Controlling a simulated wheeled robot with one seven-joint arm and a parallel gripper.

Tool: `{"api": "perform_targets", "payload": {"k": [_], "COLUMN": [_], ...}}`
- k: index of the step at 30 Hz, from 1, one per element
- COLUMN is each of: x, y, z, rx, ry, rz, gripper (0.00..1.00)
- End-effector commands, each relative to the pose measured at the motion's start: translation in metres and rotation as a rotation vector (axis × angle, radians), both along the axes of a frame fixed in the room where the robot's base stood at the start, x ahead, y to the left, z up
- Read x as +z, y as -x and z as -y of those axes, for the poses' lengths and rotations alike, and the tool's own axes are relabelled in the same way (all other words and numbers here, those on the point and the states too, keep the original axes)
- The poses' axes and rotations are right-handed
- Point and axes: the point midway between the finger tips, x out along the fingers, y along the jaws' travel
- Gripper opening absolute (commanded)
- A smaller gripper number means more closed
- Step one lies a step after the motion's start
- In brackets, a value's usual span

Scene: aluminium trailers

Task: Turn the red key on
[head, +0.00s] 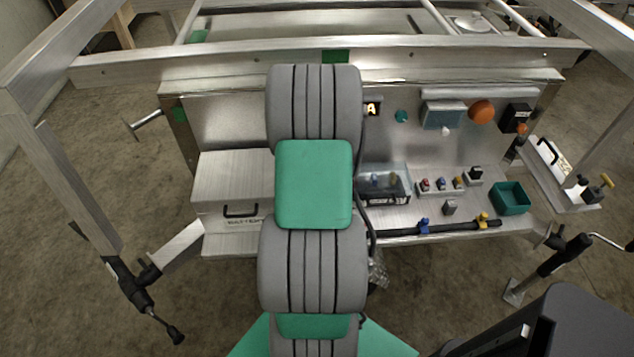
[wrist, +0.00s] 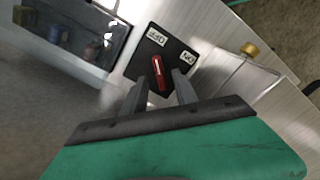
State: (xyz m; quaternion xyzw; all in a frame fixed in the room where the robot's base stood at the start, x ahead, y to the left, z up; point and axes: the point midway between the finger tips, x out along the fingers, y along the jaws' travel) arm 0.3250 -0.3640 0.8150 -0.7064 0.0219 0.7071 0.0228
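The red key (wrist: 157,72) is in the wrist view, set on a black square plate (wrist: 146,62) with white OFF and ON labels. Its upper end points roughly toward the OFF label (wrist: 158,44). The ON label (wrist: 188,57) lies to its right. My gripper (wrist: 159,84) is open, with one grey finger on each side of the key's lower part. I cannot tell whether the fingers touch it. I cannot make out the key or my gripper in the head view, where my arm covers the middle of the bench.
In the wrist view a clear-fronted case (wrist: 75,35) is at upper left and a brass knob (wrist: 250,48) at right. In the head view, small switches (head: 441,184), a teal bin (head: 511,198) and a dark rail (head: 425,229) lie right of my arm. A metal box (head: 232,183) is left.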

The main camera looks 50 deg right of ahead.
Motion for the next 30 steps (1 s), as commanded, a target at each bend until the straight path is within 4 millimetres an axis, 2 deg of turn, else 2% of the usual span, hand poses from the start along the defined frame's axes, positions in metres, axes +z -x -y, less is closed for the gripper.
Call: {"api": "perform_targets", "payload": {"k": [5,13,26,30], "x": [-0.023,-0.027,-0.027,-0.027], "y": [0.0,0.0,0.0,-0.001], "z": [0.0,0.0,0.0,0.0], "rx": [-0.001,-0.001,-0.001,-0.001], "ry": [0.0,0.001,0.001,0.001], "rz": [0.0,0.001,0.001,0.001], "gripper": [0.35,0.35,0.0,0.0]}}
